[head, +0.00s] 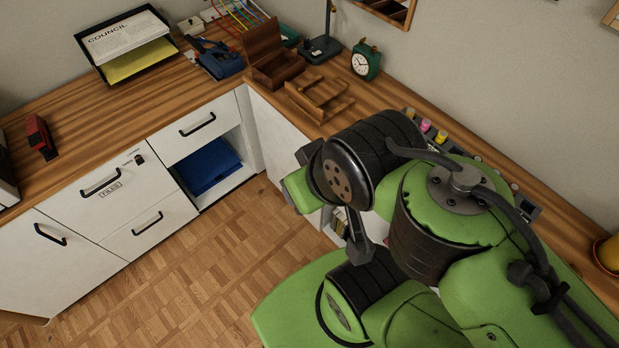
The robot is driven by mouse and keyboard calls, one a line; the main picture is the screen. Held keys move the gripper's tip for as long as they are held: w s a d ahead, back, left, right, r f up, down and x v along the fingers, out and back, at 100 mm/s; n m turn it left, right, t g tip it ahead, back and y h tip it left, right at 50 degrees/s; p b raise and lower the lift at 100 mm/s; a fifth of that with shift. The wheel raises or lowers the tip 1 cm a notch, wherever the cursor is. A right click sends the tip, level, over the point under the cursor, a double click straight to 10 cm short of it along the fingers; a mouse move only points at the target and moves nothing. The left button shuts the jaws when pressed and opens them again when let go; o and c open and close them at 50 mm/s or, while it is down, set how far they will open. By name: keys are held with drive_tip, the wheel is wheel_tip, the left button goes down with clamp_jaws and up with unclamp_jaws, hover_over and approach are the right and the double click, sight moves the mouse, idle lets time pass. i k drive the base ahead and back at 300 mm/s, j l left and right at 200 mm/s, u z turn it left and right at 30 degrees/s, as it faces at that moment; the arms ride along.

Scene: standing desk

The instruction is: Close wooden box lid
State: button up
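A brown wooden box (277,73) stands on the desk near the inner corner, in the upper middle of the head view. Its lid (263,40) is raised and leans back, so the box is open. My green and black arm fills the lower right of the view. No gripper fingers can be made out, and the end of the arm is hidden or out of view. The visible part of my arm is apart from the box, below and to its right.
A wooden organizer (318,97) stands close to the box's right. A green clock (366,61) and a dark lamp base (321,48) stand behind. A blue tool (216,58) lies to the left, beyond it a paper tray (128,45). An open compartment holds blue cloth (209,166).

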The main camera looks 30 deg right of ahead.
sight(264, 39)
drive_tip(key=i+j, duration=0.1)
drive_tip(key=j, duration=0.2)
drive_tip(key=i+j+u, duration=0.15)
drive_tip(key=j, duration=0.15)
drive_tip(key=i+j, duration=0.1)
drive_tip(key=j, duration=0.15)
drive_tip(key=i+u, duration=0.15)
drive_tip(key=i, duration=0.35)
drive_tip(key=i+l+u, duration=0.15)
drive_tip(key=i, duration=0.4)
drive_tip(key=i+l, duration=0.25)
drive_tip(key=i+l+u, duration=0.15)
drive_tip(key=l, duration=0.25)
drive_tip(key=i, duration=0.05)
